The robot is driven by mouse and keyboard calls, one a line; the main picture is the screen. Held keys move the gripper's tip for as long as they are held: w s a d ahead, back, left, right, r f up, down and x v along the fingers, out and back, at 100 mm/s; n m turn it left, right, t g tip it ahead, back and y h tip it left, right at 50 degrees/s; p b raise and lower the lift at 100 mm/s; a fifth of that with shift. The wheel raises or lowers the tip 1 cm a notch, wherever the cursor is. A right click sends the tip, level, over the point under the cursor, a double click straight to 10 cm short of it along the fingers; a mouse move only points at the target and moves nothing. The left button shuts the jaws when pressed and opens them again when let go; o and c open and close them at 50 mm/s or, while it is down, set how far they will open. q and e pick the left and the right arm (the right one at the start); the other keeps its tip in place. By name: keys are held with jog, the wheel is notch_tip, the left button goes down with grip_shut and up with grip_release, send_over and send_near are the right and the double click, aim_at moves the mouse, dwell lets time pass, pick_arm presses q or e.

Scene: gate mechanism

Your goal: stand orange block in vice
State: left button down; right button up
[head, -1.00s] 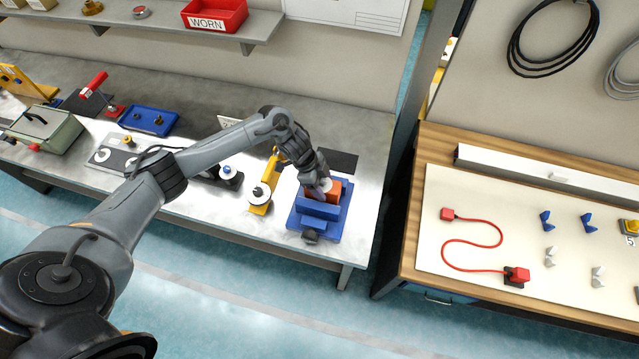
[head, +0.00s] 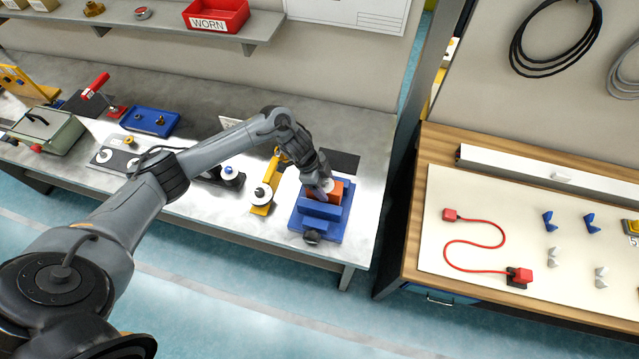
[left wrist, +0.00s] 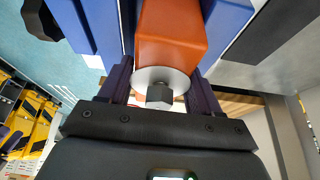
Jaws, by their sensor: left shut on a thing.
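The blue vice (head: 320,226) stands near the right end of the steel bench. The orange block (head: 336,188) is between its jaws, partly hidden by my gripper in the head view. In the left wrist view the orange block (left wrist: 172,35) lies between the blue vice jaws (left wrist: 232,22), with a pale round disc and a dark hex nut (left wrist: 160,95) at its near end. My left gripper (left wrist: 160,88) has its fingers on either side of the disc and is shut on this end of the block. My right gripper is not in view.
A yellow-based fixture (head: 262,198) with a white disc stands just left of the vice. A dark flat pad (head: 340,162) lies behind it. A gap separates this bench from the wooden table (head: 410,240) on the right.

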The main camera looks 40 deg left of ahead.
aim_at(326, 183)
pick_arm(q)
jog(key=shift+y, duration=0.3)
jog(key=f, duration=0.1)
jog(key=s+f, duration=0.1)
jog(key=f, duration=0.2)
jog(key=shift+s+a+f, duration=0.15)
jog(key=shift+s+a, duration=0.1)
jog(key=shift+a, duration=0.15)
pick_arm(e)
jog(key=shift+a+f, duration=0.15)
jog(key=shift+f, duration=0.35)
pick_arm(q)
jog(key=shift+c, duration=1.1)
grip_release()
jog(key=shift+g, duration=0.3)
jog(key=shift+o, duration=0.4)
jog(key=r+p, duration=0.2)
jog(key=w+d+r+p, duration=0.1)
jog(key=r+p, duration=0.4)
jog(key=shift+w+d+r, duration=0.15)
jog(key=shift+d+r, duration=0.05)
jog(key=shift+a+r+p, duration=0.1)
jog(key=shift+r+p, duration=0.1)
jog(key=shift+p, duration=0.15)
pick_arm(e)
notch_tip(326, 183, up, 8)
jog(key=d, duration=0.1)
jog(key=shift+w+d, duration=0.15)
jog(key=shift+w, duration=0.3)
